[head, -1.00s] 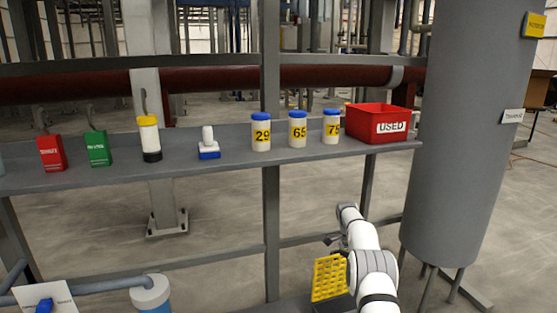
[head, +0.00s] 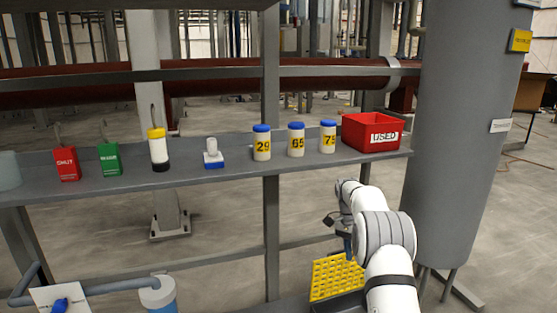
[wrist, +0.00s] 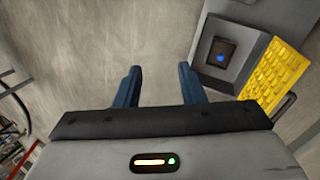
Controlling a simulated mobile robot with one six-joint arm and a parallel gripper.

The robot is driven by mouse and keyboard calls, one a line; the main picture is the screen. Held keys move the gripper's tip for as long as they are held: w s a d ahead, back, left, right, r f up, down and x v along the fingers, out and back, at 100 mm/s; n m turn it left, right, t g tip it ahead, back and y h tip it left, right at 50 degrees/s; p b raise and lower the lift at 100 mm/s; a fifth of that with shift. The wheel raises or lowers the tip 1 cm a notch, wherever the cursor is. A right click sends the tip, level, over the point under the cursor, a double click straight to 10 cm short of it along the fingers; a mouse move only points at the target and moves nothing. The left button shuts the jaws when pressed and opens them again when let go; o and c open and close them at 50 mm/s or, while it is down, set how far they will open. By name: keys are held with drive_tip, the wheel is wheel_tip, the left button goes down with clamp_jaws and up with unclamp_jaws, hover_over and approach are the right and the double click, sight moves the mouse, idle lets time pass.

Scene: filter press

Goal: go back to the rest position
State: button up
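My gripper (wrist: 157,88) shows in the wrist view with its two blue fingers apart and nothing between them, above bare concrete floor. In the head view my white arm is at the lower right, and its end is below and in front of the shelf, close to a yellow rack (head: 337,278). The rack also shows in the wrist view (wrist: 276,72), to the right of the fingers and apart from them. The fingertips are hard to make out in the head view.
The grey shelf (head: 225,178) carries a red tag block (head: 66,164), a green one (head: 109,159), a yellow-capped bottle (head: 158,150), a blue-based stamp (head: 213,155), jars 29 (head: 262,143), 65 (head: 296,140) and 75 (head: 328,137), and a red USED bin (head: 371,133). A grey tank (head: 462,140) stands right.

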drive_tip(key=s+a+r+n+t+p, duration=0.1)
drive_tip(key=s+a+r+n+p, duration=0.15)
drive_tip(key=s+r, duration=0.5)
drive_tip(key=s+a+r+n+t+p, duration=0.15)
drive_tip(key=s+r+p, duration=0.25)
drive_tip(key=r, duration=0.6)
drive_tip(key=s+a+r+n+t+p, duration=0.1)
drive_tip(key=s+r+n+p, duration=0.1)
drive_tip(key=s+r+p, duration=0.45)
drive_tip(key=s+a+r+n+t+p, duration=0.1)
drive_tip(key=s+r+n+p, duration=0.1)
drive_tip(key=s, duration=0.5)
drive_tip(key=s+a+r+n+y+p, duration=0.1)
drive_tip(key=s+r+p, duration=0.1)
drive_tip(key=s, duration=0.5)
drive_tip(key=s+a+r+n+t+p, duration=0.1)
drive_tip(key=s+r+n+p, duration=0.1)
drive_tip(key=s, duration=0.5)
wheel_tip(320, 180, up, 3)
drive_tip(key=shift+s+a+f+n+t+p, duration=0.2)
drive_tip(key=shift+s+a+n+t+p, duration=0.15)
drive_tip(key=shift+s+p, duration=0.1)
drive_tip(key=shift+d, duration=0.1)
